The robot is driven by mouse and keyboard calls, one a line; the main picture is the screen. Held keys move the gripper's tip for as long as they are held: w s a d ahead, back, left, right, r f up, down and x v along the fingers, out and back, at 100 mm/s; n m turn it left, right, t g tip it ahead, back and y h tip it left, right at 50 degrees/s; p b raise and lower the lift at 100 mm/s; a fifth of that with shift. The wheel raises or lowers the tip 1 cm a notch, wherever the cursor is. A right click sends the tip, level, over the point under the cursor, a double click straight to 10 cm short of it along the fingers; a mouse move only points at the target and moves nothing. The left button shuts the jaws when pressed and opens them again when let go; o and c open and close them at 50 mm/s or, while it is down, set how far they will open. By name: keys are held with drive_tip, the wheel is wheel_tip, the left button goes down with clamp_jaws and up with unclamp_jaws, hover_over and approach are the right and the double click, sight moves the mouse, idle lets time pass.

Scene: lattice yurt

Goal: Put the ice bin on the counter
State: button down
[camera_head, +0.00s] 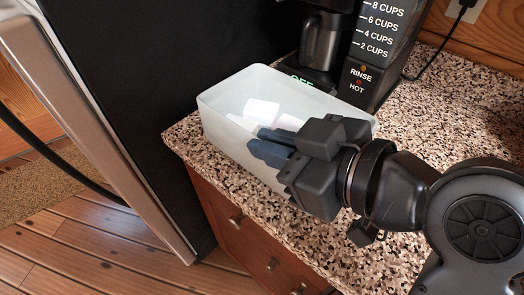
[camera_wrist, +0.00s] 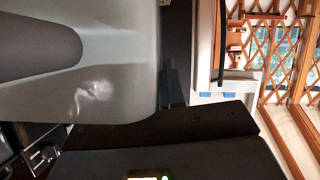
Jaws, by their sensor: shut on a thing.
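The ice bin (camera_head: 233,138) is a translucent white rectangular tub with several white ice blocks (camera_head: 262,109) inside. In the head view it is upright over the left end of the speckled counter (camera_head: 440,120), in front of the coffee maker. I cannot tell whether its base touches the counter. My gripper (camera_head: 268,148) is shut on the near long wall of the bin, with its blue-grey fingers at the rim. In the wrist view the pale bin (camera_wrist: 120,60) fills the upper left.
A black coffee maker (camera_head: 345,55) stands close behind the bin, with a metal carafe. A dark fridge with a steel-edged door (camera_head: 95,120) is at the left. Wooden drawers (camera_head: 245,235) are below the counter. Bare counter lies to the right of the bin.

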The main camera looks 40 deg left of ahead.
drive_tip(key=a, duration=0.1)
drive_tip(key=w+a+f, duration=0.1)
drive_tip(key=shift+w+a+f, duration=0.25)
drive_tip(key=shift+a+f, duration=0.1)
drive_tip(key=shift+a, duration=0.05)
drive_tip(key=shift+f+p, duration=0.35)
drive_tip(key=shift+f, duration=1.7)
drive_tip(key=c, duration=1.2)
unclamp_jaws()
drive_tip(key=b+v, duration=0.1)
drive_tip(key=v, duration=1.1)
